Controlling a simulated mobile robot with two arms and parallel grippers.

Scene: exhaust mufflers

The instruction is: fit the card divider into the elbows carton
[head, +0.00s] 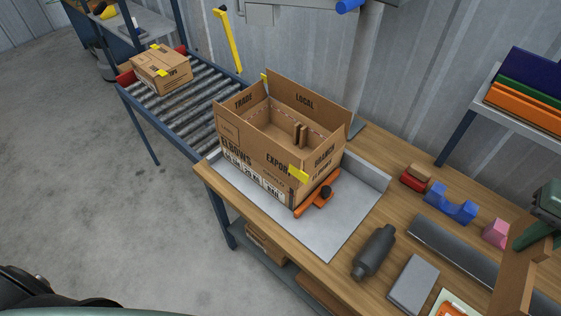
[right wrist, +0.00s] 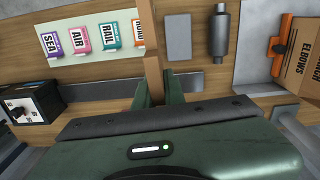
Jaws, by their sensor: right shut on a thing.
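The elbows carton (head: 255,152) stands open at the top on a grey plate (head: 345,225) on the bench, its flaps raised. A small upright brown piece (head: 301,134) shows inside it. The carton also shows at the right edge of the right wrist view (right wrist: 303,68). My right gripper (head: 537,232) is at the right edge of the head view, well to the right of the carton. It is shut on the brown card divider (head: 514,280), held upright, which shows edge-on in the right wrist view (right wrist: 152,58). My left gripper is not in view.
An orange clamp-like tool (head: 316,201) lies against the carton's near right side. A dark muffler (head: 374,252), grey block (head: 413,285), blue cradle (head: 450,206) and pink block (head: 496,233) lie on the bench. A roller conveyor (head: 190,105) bears a closed carton (head: 162,70).

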